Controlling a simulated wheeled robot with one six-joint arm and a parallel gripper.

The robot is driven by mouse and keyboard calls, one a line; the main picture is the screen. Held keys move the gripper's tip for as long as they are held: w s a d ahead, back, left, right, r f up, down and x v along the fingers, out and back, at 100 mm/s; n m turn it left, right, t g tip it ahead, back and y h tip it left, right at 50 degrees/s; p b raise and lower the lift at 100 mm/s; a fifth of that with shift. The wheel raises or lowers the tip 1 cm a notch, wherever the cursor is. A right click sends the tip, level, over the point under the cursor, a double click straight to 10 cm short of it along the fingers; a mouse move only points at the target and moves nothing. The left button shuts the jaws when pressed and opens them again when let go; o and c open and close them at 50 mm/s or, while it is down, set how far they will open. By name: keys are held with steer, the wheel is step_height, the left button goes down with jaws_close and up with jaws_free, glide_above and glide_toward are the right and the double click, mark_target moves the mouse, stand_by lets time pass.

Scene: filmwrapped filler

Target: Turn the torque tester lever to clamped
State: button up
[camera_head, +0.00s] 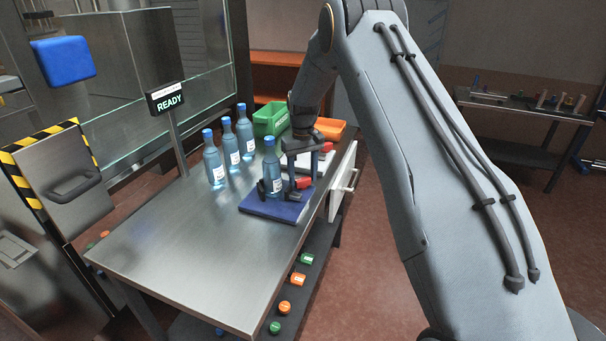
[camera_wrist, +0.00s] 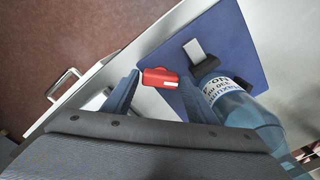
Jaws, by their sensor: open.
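The torque tester has a flat blue base (camera_head: 275,207) on the table's right side, also in the wrist view (camera_wrist: 240,45). A capped blue bottle (camera_head: 272,170) stands upright on it between dark clamp parts. It shows in the wrist view (camera_wrist: 228,98) with its white label. The red lever grip (camera_head: 303,183) is at the base's right side. In the wrist view the red grip (camera_wrist: 160,78) lies between my fingertips, with no clear contact. My gripper (camera_head: 302,178) is open, pointing down beside the bottle; its fingers (camera_wrist: 158,88) straddle the grip. Whether the jaw pads touch it I cannot tell.
Several more blue bottles (camera_head: 230,147) stand behind and left of the tester. A green bin (camera_head: 270,119) and an orange bin (camera_head: 330,128) are at the back. A sign reading READY (camera_head: 168,99) stands on a post. The table's front left (camera_head: 185,245) is clear.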

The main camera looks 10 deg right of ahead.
steer(key=shift+f, duration=0.2)
steer(key=shift+c, duration=0.4)
steer(key=c, duration=0.7)
